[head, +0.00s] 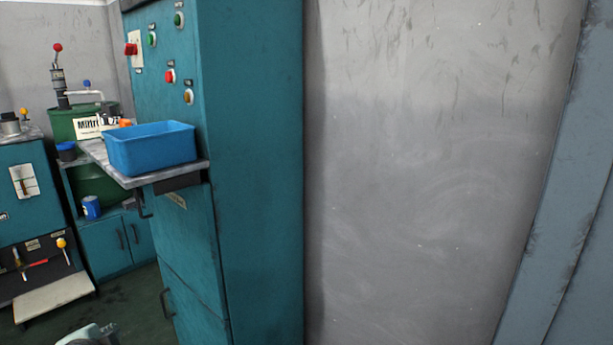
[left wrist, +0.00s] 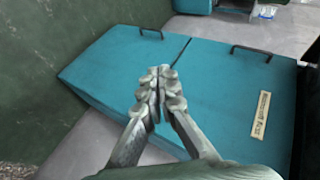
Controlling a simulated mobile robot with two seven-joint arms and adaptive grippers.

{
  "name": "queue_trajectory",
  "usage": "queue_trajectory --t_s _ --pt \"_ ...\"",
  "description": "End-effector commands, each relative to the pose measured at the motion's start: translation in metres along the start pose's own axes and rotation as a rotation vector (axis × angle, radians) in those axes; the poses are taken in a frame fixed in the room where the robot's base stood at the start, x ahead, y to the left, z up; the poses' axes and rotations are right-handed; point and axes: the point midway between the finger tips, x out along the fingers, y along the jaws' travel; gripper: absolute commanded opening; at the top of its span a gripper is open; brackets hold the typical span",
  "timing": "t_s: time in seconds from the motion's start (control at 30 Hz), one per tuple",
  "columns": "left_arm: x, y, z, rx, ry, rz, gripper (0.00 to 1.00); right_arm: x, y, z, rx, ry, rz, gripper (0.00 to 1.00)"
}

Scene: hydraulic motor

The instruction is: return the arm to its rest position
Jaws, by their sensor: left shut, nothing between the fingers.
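My left gripper (left wrist: 161,90) shows in the left wrist view with its two fingers closed together and nothing between them. Behind it in that view are teal cabinet doors (left wrist: 220,75) with dark handles. No contact between the fingers and the doors is visible. In the head view, only a small grey part of my left arm or gripper (head: 90,335) shows at the bottom left edge, and its fingertips cannot be made out there. My right gripper is in neither view.
A tall teal control cabinet (head: 250,180) with buttons stands left of centre. A blue bin (head: 152,150) sits on a shelf (head: 135,178) jutting from it. Teal machines (head: 25,210) and a green drum (head: 85,115) stand at left. A bare grey wall (head: 430,170) fills the right.

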Motion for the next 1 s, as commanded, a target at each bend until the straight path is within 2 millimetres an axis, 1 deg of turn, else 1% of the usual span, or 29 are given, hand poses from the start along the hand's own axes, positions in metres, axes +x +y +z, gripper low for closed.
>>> queue_trajectory --t_s 0.03,0.07,0.1,0.13,0.17,0.2,0.27,0.3,0.4,0.5,0.6,0.8,0.87,1.0 --pt "-0.003 0.042 0.010 -0.093 -0.039 0.081 0.00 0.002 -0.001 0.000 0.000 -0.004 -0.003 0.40" --pt "-0.005 0.064 0.015 -0.144 -0.062 0.122 0.00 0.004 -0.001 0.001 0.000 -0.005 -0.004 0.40" --pt "-0.010 0.094 0.022 -0.211 -0.098 0.177 0.00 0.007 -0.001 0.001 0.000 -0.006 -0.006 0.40" --pt "-0.014 0.117 0.027 -0.260 -0.125 0.218 0.00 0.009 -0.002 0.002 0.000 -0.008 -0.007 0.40" --pt "-0.020 0.139 0.031 -0.310 -0.153 0.257 0.00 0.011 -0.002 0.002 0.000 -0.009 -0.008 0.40" --pt "-0.028 0.167 0.035 -0.372 -0.191 0.306 0.00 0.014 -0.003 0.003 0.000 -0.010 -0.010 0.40" --pt "-0.042 0.205 0.041 -0.457 -0.250 0.375 0.00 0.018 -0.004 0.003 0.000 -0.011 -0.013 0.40" --pt "-0.052 0.228 0.044 -0.509 -0.286 0.414 0.00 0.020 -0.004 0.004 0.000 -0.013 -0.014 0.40" --pt "-0.075 0.273 0.049 -0.612 -0.367 0.492 0.00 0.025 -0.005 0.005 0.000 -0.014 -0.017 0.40" --pt "-0.091 0.301 0.050 -0.676 -0.421 0.540 0.00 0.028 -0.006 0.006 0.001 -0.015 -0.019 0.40" --pt "-0.099 0.314 0.051 -0.707 -0.449 0.562 0.00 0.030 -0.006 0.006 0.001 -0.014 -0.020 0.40" --pt "-0.101 0.317 0.051 -0.712 -0.455 0.567 0.00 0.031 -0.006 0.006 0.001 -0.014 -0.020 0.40" --pt "-0.101 0.316 0.051 -0.711 -0.454 0.566 0.00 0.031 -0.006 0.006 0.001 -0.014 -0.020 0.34" --pt "-0.100 0.316 0.051 -0.710 -0.453 0.566 0.00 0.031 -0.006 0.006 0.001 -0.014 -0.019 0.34"
